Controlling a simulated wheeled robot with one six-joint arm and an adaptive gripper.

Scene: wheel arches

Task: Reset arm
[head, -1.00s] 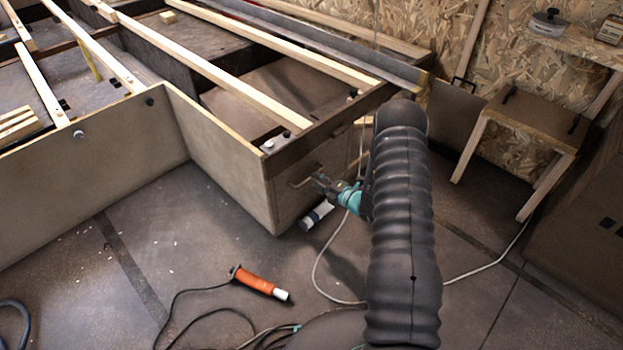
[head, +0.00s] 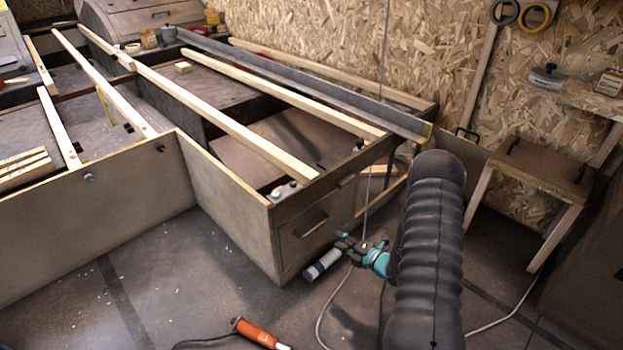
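My arm, in a ribbed black sleeve, rises from the bottom right of the head view. My gripper (head: 347,240) is at its far end, beyond a teal wrist part. It is in front of the wooden drawer cabinet (head: 291,258), close to the drawer handle (head: 314,226) and a little to its right. A gap shows between gripper and handle. The drawer front looks closed. The gripper is small here, and I cannot tell whether its fingers are open or shut. I see nothing clearly held in it.
A white and dark cylinder (head: 323,264) is just below my gripper. An orange-handled tool (head: 256,333) with a cord lies on the floor. A thin cable runs near the wrist. A small wooden table (head: 540,165) stands at right. Floor at left centre is clear.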

